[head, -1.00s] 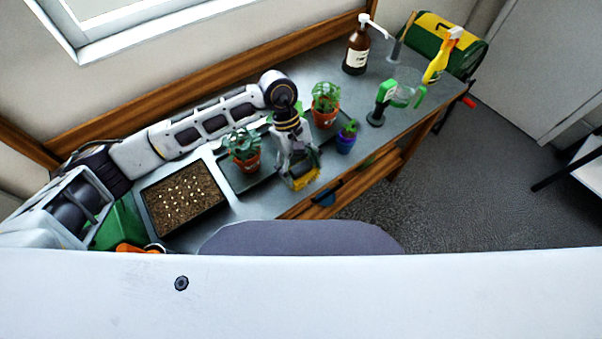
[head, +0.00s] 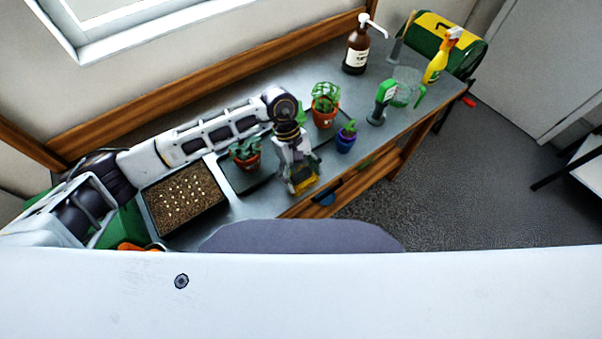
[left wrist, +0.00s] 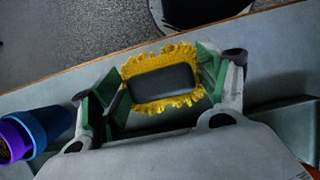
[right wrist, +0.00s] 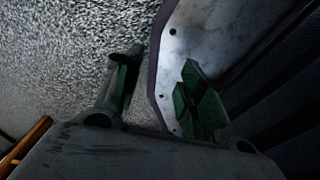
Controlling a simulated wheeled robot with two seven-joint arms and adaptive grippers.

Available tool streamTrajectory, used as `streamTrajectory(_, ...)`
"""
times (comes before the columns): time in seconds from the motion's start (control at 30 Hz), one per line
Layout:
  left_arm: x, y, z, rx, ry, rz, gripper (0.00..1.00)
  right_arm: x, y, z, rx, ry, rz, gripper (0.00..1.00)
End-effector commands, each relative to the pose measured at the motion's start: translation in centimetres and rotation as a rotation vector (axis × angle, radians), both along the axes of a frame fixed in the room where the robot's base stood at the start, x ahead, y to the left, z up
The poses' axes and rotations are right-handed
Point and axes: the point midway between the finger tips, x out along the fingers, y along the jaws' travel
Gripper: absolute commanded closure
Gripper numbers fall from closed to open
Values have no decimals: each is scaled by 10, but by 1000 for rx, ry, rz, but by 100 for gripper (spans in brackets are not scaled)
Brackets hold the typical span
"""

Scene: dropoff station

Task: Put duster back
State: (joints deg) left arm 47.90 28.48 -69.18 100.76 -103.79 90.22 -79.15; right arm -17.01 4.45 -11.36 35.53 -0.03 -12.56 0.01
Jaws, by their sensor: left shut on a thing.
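The duster, a dark block with a yellow fringe, is between the fingers of my left gripper (left wrist: 158,88) in the left wrist view; its dark back (left wrist: 163,86) faces the camera. In the head view my left gripper (head: 299,172) reaches down over the bench's front part, with the yellow duster (head: 304,186) at its tips, near the front edge. Whether the duster touches the bench cannot be told. My right gripper (right wrist: 160,88) shows only in the right wrist view. Its fingers are apart with nothing between them, beside a pale panel.
On the bench (head: 225,212) stand a seed tray (head: 185,198), a plant in a terracotta pot (head: 246,160) left of the gripper, another terracotta pot (head: 324,117) and a blue pot (head: 345,143) to its right. A brown pump bottle (head: 355,55) and yellow spray bottle (head: 436,66) stand farther right.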

Motion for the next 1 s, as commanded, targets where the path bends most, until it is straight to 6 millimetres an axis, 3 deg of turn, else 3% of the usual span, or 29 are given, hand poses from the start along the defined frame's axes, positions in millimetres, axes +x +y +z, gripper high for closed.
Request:
streamTrajectory(0.17,0,0,-2,0,0,0,47,0,-4,-3,-4,0,2,60)
streamTrajectory(0.2,0,0,-2,1,1,0,20,0,-6,-2,-7,1,2,60)
streamTrajectory(0.33,0,0,-2,0,0,0,3,0,-15,-2,-16,1,4,60)
streamTrajectory(0.57,0,0,-1,0,0,0,3,0,-21,-2,-22,0,5,60)
streamTrajectory(1.0,1,1,4,0,-1,0,3,-1,-4,2,-4,1,1,60)
